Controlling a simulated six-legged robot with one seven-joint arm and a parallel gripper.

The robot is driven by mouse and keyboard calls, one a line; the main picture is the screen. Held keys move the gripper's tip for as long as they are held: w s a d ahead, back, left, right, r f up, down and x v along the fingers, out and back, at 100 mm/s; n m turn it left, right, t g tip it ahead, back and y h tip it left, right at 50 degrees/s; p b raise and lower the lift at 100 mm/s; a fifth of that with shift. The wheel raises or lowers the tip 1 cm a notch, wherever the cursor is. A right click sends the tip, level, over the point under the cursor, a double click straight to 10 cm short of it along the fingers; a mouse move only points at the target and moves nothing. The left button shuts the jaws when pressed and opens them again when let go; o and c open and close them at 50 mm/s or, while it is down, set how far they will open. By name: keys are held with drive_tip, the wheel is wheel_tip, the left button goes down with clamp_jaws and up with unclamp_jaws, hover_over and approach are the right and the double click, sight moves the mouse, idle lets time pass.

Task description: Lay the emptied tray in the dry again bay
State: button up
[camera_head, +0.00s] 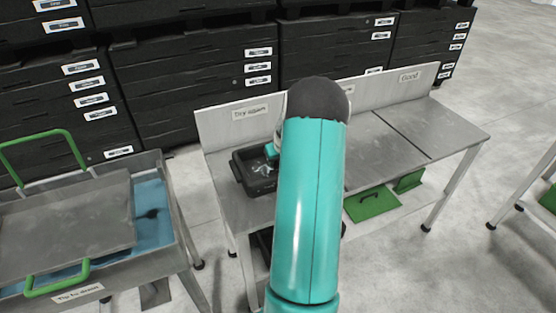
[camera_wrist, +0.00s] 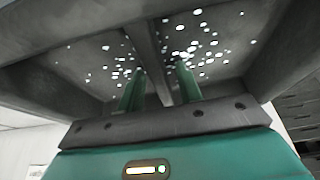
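A black tray (camera_head: 240,178) shows at the "Dry again" end of the grey bench (camera_head: 384,146), left of my arm. Pale marks show inside it; whether it rests flat there I cannot tell. My arm hides its right side and most of my gripper in the head view. In the wrist view a dark grey tray (camera_wrist: 40,85) with many bright white spots fills the upper part. My gripper (camera_wrist: 160,77) has its two green fingers apart, one each side of the tray's middle divider (camera_wrist: 153,45). A gap shows beside the left finger; contact on the right is unclear.
A "Dry again" label (camera_head: 250,112) and a "Good" label (camera_head: 409,77) mark the bench's back panel. A steel cart (camera_head: 75,215) with green handles stands left. Black drawer racks (camera_head: 190,75) stand behind. Green pieces (camera_head: 372,204) lie under the bench; its right surface is clear.

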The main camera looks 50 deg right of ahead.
drive_tip(key=shift+s+r, duration=0.1)
drive_tip(key=shift+r, duration=0.4)
drive_tip(key=v, duration=1.1)
drive_tip(key=w+a+r+n, duration=0.2)
drive_tip(key=a+r, duration=0.4)
drive_tip(key=a, duration=0.7)
drive_tip(key=w+a+r+n, duration=0.1)
drive_tip(key=w+a+r, duration=0.2)
drive_tip(key=a+r, duration=0.7)
drive_tip(key=s+a+n+t+y, duration=0.1)
drive_tip(key=s+a, duration=0.6)
drive_tip(key=a, duration=0.6)
drive_tip(key=s+a+n+y, duration=0.1)
drive_tip(key=s+a+n, duration=0.1)
drive_tip(key=s+a, duration=0.5)
drive_tip(key=a, duration=0.6)
drive_tip(key=shift+s+a+r+t, duration=0.25)
drive_tip(key=shift+a+t, duration=0.05)
drive_tip(key=shift+t, duration=0.1)
